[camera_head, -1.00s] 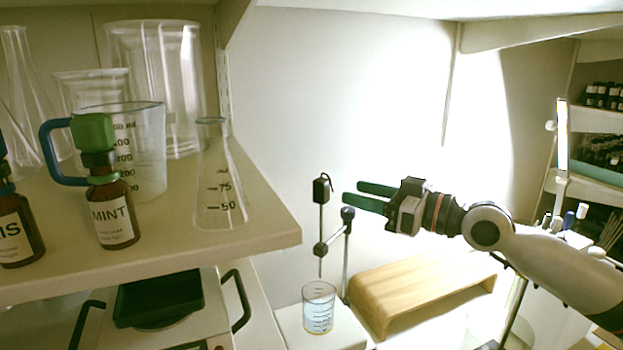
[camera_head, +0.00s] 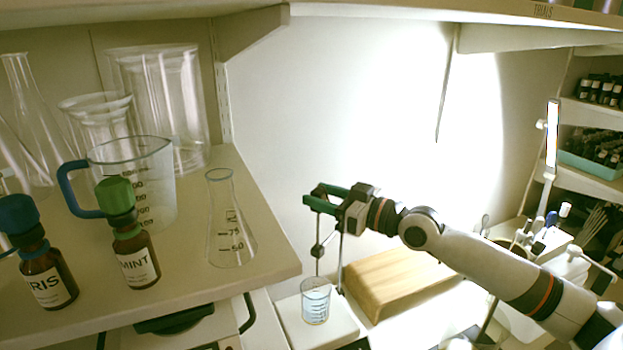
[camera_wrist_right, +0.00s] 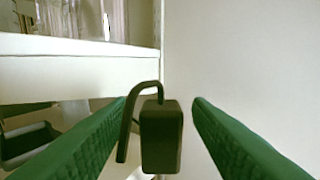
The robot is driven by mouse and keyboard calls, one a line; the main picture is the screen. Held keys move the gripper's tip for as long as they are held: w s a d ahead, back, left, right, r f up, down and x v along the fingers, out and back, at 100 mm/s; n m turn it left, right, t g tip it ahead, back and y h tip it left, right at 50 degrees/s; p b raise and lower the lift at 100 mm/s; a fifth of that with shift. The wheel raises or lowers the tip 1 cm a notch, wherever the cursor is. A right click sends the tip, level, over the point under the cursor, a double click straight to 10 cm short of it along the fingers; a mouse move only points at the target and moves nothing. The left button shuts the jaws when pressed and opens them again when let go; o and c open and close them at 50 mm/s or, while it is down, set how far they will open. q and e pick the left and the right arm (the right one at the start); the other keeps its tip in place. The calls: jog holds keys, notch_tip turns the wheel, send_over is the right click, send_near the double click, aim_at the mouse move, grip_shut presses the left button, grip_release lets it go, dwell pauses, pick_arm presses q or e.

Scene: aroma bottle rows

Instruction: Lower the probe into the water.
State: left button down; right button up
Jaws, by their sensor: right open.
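The probe is a dark block on a thin upright rod (camera_head: 318,264). The rod hangs from a small stand, above a clear beaker of water (camera_head: 315,304) on a white base. In the wrist view the probe's black head (camera_wrist_right: 161,138), with a bent cable, stands between the green fingers. My right gripper (camera_head: 314,196) is open, with its fingers to either side of the head and visible gaps between. In the head view the fingers partly hide the head. The rod's lower end is near the beaker's mouth; I cannot tell its exact depth. My left gripper is out of view.
A shelf (camera_head: 262,262) at left holds glassware, a measuring jug (camera_head: 150,185), a flask (camera_head: 228,235) and brown bottles; its edge is close to the gripper. A wooden riser (camera_head: 395,285) stands right of the beaker, under my right arm.

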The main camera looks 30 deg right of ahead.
aim_at(311, 193)
jog(key=shift+p+x, duration=0.4)
jog(key=shift+x, duration=1.1)
grip_shut()
